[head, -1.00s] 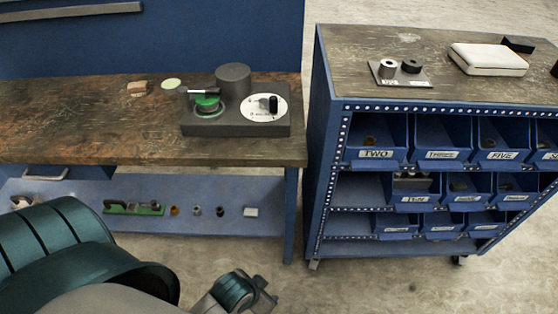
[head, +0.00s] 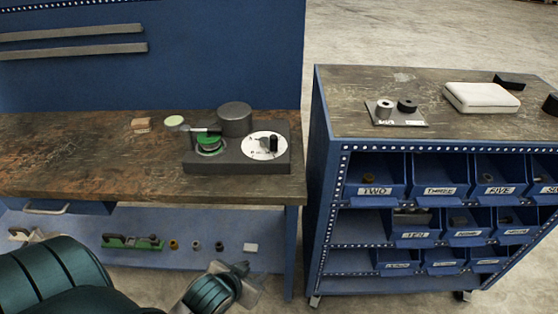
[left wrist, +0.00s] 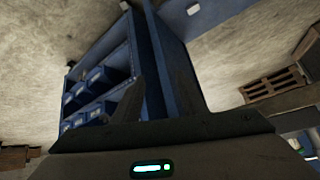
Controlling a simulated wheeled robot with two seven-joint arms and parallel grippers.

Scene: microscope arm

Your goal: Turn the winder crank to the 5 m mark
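The winder (head: 237,160) is a dark grey box on the wooden workbench. It carries a white round dial (head: 264,147) with marks too small to read. The crank (head: 273,143) has a black upright knob on the right side of the dial. My left gripper (head: 245,283) is low in front of the bench, well apart from the winder. In the left wrist view its two fingers (left wrist: 160,82) are spread with nothing between them. My right gripper is out of view.
The workbench (head: 70,165) has small pieces left of the winder and a lower shelf (head: 190,230) with several small parts. A blue bin cart (head: 325,180) stands to the right, with a white case (head: 482,97) on top. Open floor lies between them.

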